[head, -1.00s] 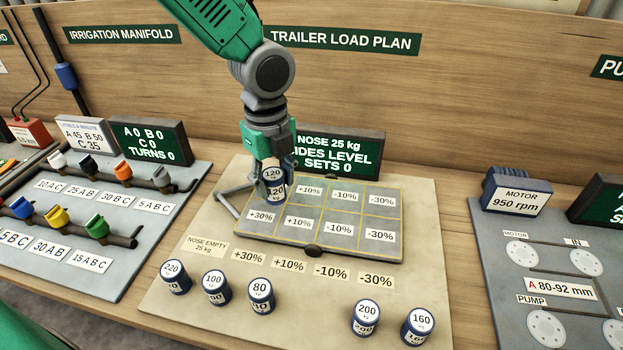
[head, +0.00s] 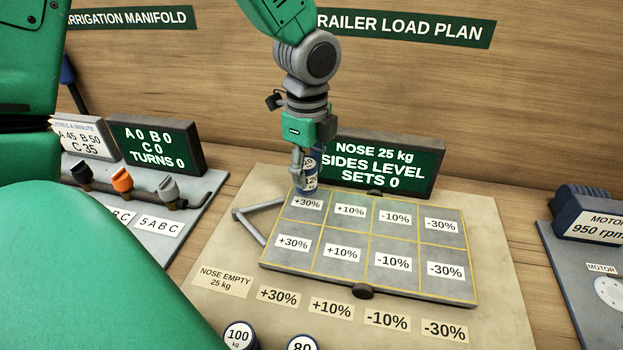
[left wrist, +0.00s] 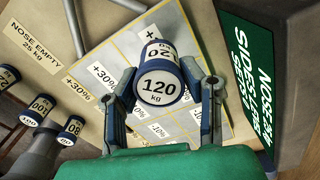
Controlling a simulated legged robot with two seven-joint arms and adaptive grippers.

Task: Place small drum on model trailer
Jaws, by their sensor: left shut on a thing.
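My left gripper (head: 304,172) is shut on a small blue and white drum (head: 309,180) labelled 120. In the left wrist view the drum (left wrist: 159,88) sits between the two fingers (left wrist: 163,90). The model trailer (head: 338,269) is a grey deck with yellow lines and two rows of cells marked +30%, +10%, -10% and -30%. The drum is at the trailer's back left corner, by the back +30% cell, whose label shows in front of it. I cannot tell whether it touches the deck. My right gripper is not in view.
A sign (head: 385,168) reading "SIDES LEVEL SETS 0" stands close behind the trailer. Drums marked 100 (head: 238,336) and 80 (head: 303,344) stand at the front. The visible trailer cells are empty. My green arm parts cover the left side.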

